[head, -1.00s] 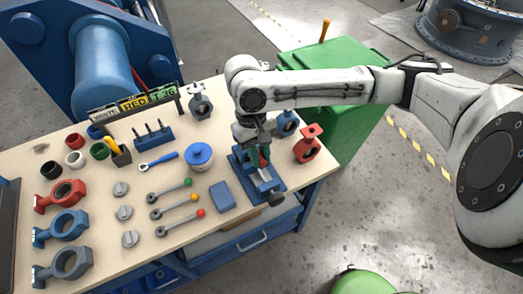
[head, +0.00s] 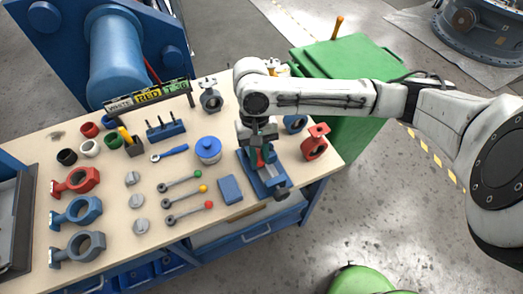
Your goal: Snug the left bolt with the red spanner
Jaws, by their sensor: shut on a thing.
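My gripper (head: 258,146) is over the blue vise (head: 270,183) at the right part of the bench and points down. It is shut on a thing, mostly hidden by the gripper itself. A small red piece (head: 259,158) shows at the jaws, with dark green beside it; I cannot tell whether this is the red spanner or a part in the vise. The left bolt cannot be made out. A spanner with a blue handle (head: 170,153) lies on the bench to the left.
A blue lidded pot (head: 208,149), a blue block (head: 230,189) and levers with coloured knobs (head: 184,190) lie left of the vise. A red valve body (head: 315,142) stands to its right. A green cabinet (head: 345,65) is behind. Several valve bodies line the left side.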

